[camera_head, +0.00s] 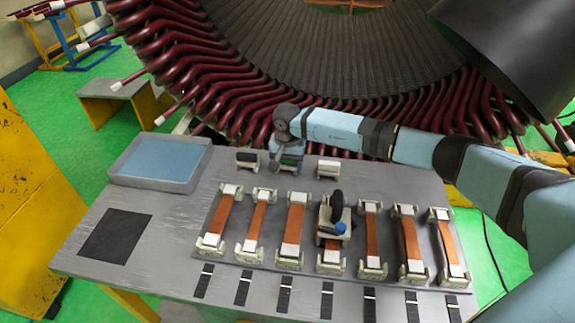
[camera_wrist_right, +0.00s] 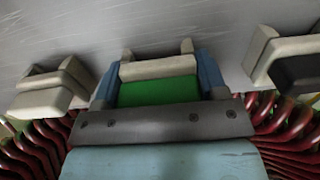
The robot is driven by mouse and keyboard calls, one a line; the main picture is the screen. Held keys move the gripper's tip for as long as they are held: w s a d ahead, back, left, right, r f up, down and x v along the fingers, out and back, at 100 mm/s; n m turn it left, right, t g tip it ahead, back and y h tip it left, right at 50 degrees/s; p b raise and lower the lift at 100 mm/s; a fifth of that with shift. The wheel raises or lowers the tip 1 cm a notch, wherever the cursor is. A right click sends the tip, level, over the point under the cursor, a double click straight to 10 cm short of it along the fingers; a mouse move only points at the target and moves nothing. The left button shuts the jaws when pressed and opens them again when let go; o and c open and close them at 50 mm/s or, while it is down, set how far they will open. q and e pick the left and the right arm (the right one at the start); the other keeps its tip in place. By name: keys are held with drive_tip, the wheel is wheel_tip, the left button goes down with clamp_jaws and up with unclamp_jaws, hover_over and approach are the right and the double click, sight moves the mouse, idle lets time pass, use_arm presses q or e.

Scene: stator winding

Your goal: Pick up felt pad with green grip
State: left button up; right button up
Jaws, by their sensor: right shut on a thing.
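The felt pad (camera_wrist_right: 158,68) shows in the right wrist view as a pale bar with a green grip (camera_wrist_right: 158,91) below it. My right gripper (camera_wrist_right: 157,80) is shut on the green grip, with one blue finger at each side. Two pale holder prongs (camera_wrist_right: 187,46) stand just beyond the pad; I cannot tell whether the pad still rests in the holder. In the head view my right gripper (camera_head: 287,160) points down at the back of the table and hides most of the pad. My left gripper is not in view.
A block with a black top (camera_head: 247,158) and a white one (camera_head: 328,167) stand close on either side of my right gripper. Several copper-coloured bars (camera_head: 293,225) lie in front. A blue-lined tray (camera_head: 117,173) is at left. The stator (camera_head: 200,70) rises behind.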

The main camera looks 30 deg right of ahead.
wheel_tip(320, 180, up, 20)
drive_tip(key=b, duration=0.1)
drive_tip(key=shift+f+b, duration=0.25)
drive_tip(key=shift+b, duration=0.05)
idle(0.7)
